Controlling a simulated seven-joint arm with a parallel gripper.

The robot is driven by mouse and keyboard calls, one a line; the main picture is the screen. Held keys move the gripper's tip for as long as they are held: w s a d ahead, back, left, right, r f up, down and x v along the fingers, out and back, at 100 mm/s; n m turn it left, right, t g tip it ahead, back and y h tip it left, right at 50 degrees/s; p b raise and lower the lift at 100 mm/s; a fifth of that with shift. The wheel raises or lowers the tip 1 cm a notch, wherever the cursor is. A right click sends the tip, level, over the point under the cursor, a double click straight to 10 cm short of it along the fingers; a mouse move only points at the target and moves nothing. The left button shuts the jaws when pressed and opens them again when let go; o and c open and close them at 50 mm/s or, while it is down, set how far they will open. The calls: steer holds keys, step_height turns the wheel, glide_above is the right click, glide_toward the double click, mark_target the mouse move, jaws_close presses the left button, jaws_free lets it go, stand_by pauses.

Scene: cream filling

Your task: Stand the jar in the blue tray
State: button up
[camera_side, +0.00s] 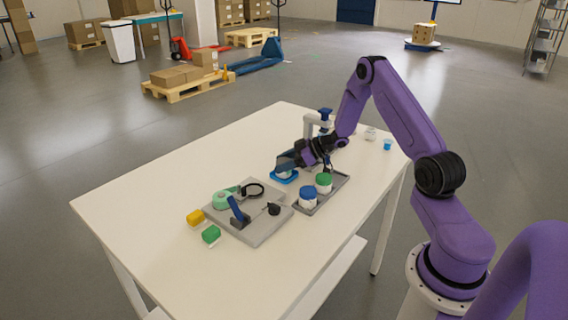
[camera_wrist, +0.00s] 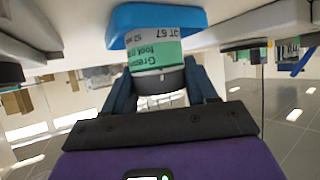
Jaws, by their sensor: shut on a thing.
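The jar (camera_wrist: 155,52) has a white and green printed label and a dark band at the end nearest my gripper. My gripper (camera_wrist: 160,84) is shut on the jar, with one dark blue finger on each side of it. The blue tray (camera_wrist: 120,18) lies on the table just beyond the jar's far end. The jar's base overlaps the tray in the wrist view; I cannot tell whether it touches the tray floor. In the side view my gripper (camera_side: 286,163) is low over the blue tray (camera_side: 285,179) and hides most of the jar.
A grey tray (camera_side: 335,190) beside it holds a blue-lidded jar (camera_side: 308,198) and a green-lidded jar (camera_side: 324,183). A grey fixture (camera_side: 250,228) stands nearer the front left, with yellow (camera_side: 195,217) and green (camera_side: 211,234) blocks beside it. The table's left part is clear.

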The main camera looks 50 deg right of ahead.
steer(key=shift+f, duration=0.25)
steer(key=o, duration=1.1)
steer(key=shift+r, duration=0.1)
